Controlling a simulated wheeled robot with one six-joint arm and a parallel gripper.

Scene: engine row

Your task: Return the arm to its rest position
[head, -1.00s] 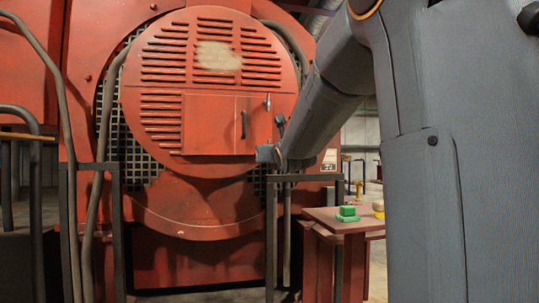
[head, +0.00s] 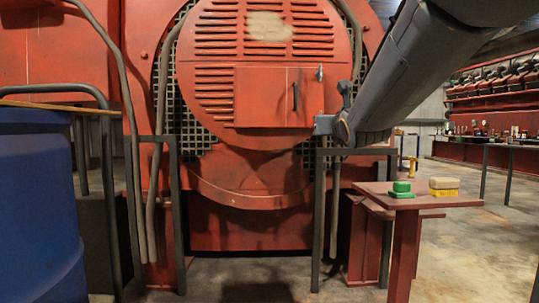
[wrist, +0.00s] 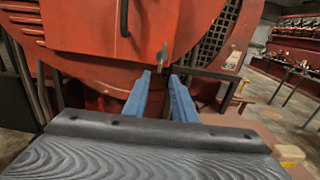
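My gripper (head: 324,124) is in front of the large red engine (head: 225,225), just right of its closed door panel (head: 262,98) in the head view. In the wrist view, two blue fingers of my gripper (wrist: 160,76) stand apart with nothing between them, so it is open and empty. The engine fills the background past the fingertips. My grey arm reaches in from the upper right of the head view. Whether the fingers touch the engine cannot be told.
A red table (head: 430,200) at right holds a green block (head: 401,190) and a yellow block (head: 444,187). A blue barrel (head: 40,205) stands at left. Dark metal rails (head: 175,215) stand before the engine. Bare floor lies at lower right.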

